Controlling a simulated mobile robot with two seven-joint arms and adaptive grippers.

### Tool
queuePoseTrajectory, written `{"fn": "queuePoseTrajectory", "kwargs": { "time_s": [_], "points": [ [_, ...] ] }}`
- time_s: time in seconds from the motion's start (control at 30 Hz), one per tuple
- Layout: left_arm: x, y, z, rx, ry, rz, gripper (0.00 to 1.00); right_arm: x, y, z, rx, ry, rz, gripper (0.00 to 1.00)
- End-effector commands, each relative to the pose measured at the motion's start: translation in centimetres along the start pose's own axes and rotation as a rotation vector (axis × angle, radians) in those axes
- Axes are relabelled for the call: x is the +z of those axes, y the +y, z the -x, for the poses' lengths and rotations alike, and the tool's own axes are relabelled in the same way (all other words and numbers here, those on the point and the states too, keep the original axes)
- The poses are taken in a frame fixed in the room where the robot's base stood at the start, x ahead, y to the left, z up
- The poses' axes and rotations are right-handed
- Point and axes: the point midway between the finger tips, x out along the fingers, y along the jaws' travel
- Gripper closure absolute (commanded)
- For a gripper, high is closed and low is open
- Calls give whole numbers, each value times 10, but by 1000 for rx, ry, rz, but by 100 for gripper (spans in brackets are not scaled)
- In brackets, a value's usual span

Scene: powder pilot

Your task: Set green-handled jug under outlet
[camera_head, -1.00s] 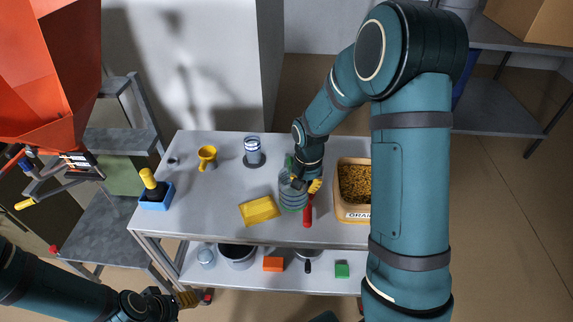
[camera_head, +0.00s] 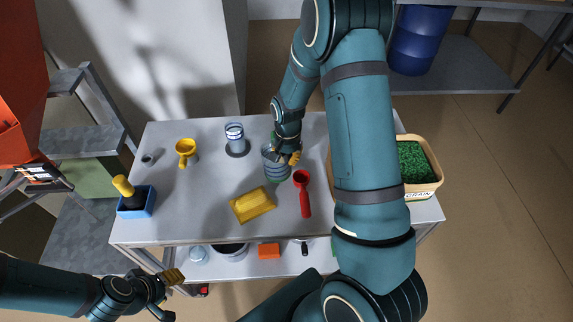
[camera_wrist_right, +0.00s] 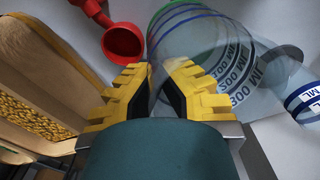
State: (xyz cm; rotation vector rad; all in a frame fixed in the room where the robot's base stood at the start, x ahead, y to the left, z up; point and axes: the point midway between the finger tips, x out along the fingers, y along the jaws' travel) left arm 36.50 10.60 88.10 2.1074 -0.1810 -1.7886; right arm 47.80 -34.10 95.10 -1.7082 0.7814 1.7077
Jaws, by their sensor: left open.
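The green-handled jug (camera_head: 274,172) is clear with dark level rings and stands on the grey table. The wrist view shows the jug (camera_wrist_right: 200,45) close up, with green at its top edge. My left gripper (camera_head: 172,295) is open and empty in front of the table's left end. The red hopper with its outlet (camera_head: 28,165) is at the far left.
A red scoop (camera_head: 304,195) lies right of the jug, with a yellow tray (camera_head: 252,205) in front. A blue-ringed beaker (camera_head: 235,138), yellow funnel (camera_head: 186,151) and blue brush holder (camera_head: 137,204) stand to the left. A grain bin (camera_head: 425,190) with green contents is at right.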

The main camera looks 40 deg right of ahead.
Motion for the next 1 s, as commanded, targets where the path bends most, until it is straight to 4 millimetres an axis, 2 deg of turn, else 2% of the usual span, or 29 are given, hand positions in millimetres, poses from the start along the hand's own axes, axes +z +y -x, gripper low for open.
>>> {"fn": "queuePoseTrajectory", "kwargs": {
  "time_s": [0.27,0.5,0.57,0.6,1.0],
  "points": [
    [0,-1,-2,0,0,0,53,0,1,-33,1,-2,-1,100],
    [0,0,-2,0,0,0,53,0,0,-36,-1,1,-1,100],
    [0,0,-2,0,0,0,53,0,0,-36,-1,1,-1,80],
    [0,0,-2,0,0,0,53,0,0,-36,-1,1,-1,66],
    [0,0,-1,0,0,0,53,0,0,-30,-1,2,0,66]
  ]
}}
